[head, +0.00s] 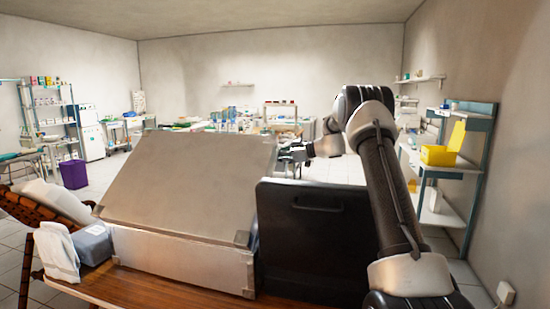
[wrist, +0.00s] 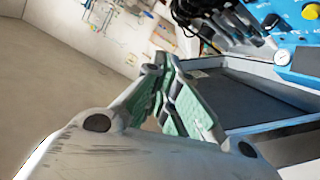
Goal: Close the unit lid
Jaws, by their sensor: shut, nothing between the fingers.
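The dental unit (head: 185,263) is a silver case on a wooden table in the head view. Its grey lid (head: 190,182) stands raised and tilted above the case body, with its back toward the head camera. My gripper (head: 294,155) is beyond the lid's right edge, partly hidden. In the wrist view my gripper (wrist: 165,68) has its green-padded fingers shut and empty. The unit's inside shows to their right, with a blue panel (wrist: 298,35) and a dark tray (wrist: 245,105). I cannot tell whether the fingers touch the unit.
A black panel with a handle (head: 312,245) stands right of the case. A grey box (head: 92,244) and a white cloth (head: 57,252) are at the left. Dark hoses (wrist: 215,22) hang in the wrist view. A shelf with a yellow bin (head: 438,156) stands at the right wall.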

